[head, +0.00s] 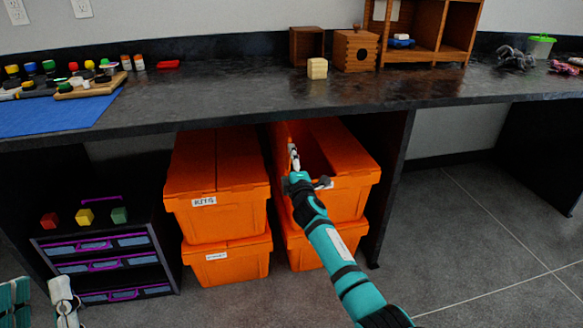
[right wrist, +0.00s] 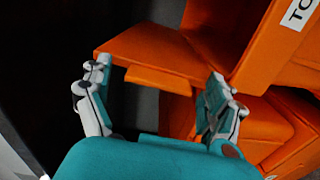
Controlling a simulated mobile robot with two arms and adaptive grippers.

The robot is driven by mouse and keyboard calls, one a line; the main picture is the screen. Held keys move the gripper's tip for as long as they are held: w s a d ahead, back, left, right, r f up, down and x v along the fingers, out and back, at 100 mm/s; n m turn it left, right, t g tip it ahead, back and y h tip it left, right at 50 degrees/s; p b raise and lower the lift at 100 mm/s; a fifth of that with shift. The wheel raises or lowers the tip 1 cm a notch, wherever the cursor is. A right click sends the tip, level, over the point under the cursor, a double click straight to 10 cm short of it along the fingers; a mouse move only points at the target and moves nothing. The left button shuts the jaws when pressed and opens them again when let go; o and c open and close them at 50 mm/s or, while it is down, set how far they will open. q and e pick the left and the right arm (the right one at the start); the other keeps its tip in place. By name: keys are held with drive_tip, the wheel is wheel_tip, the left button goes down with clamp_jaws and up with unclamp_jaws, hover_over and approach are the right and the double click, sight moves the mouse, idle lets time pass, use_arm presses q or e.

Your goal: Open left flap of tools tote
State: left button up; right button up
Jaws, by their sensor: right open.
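The tools tote (head: 345,195) is the upper orange tote on the right under the bench. Its left flap (head: 281,150) stands raised along the left side, with a dark gap beside it; the right flap (head: 342,148) lies flat. My right gripper (head: 297,165) is at the tote's front left, by the raised flap, and partly hides the front label. In the right wrist view, my right gripper's fingers (right wrist: 155,85) are spread, with an orange flap panel (right wrist: 150,48) just beyond and between them. Contact is unclear. My left gripper (head: 62,295) shows only partly at the lower left.
An orange KITS tote (head: 216,213) with closed flaps stands close on the left. More orange totes (head: 225,263) are underneath. The bench top (head: 230,100) overhangs the totes, and a dark bench panel (head: 388,190) stands close on the right. Floor (head: 470,220) farther right is clear.

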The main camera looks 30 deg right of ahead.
drive_tip(key=v, duration=1.2)
